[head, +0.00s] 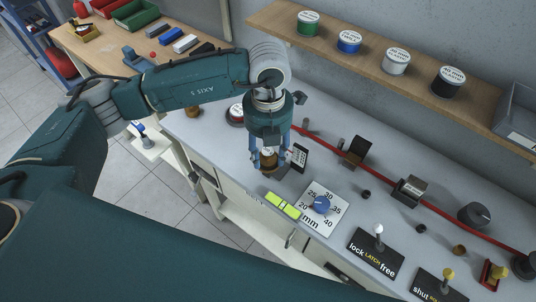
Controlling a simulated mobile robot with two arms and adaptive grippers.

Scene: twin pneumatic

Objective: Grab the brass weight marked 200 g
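My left gripper (268,161) points down over the grey bench, with one blue finger on each side of a small brass weight (268,157). The weight's marking is too small to read. I cannot tell whether the fingers touch it or stand just clear of it. A dark brown patch shows under the weight and fingertips. Another small brass piece (193,111) sits farther left on the bench, and one more (459,250) is at the right; their markings are not legible. My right gripper is not in view.
A dark phone-like device (299,156) stands close to the right of the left gripper. A yellow-green level (283,205) and a dial card with a blue knob (319,205) lie in front. A red hose (380,176) runs behind. A wooden shelf (365,52) with spools hangs above.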

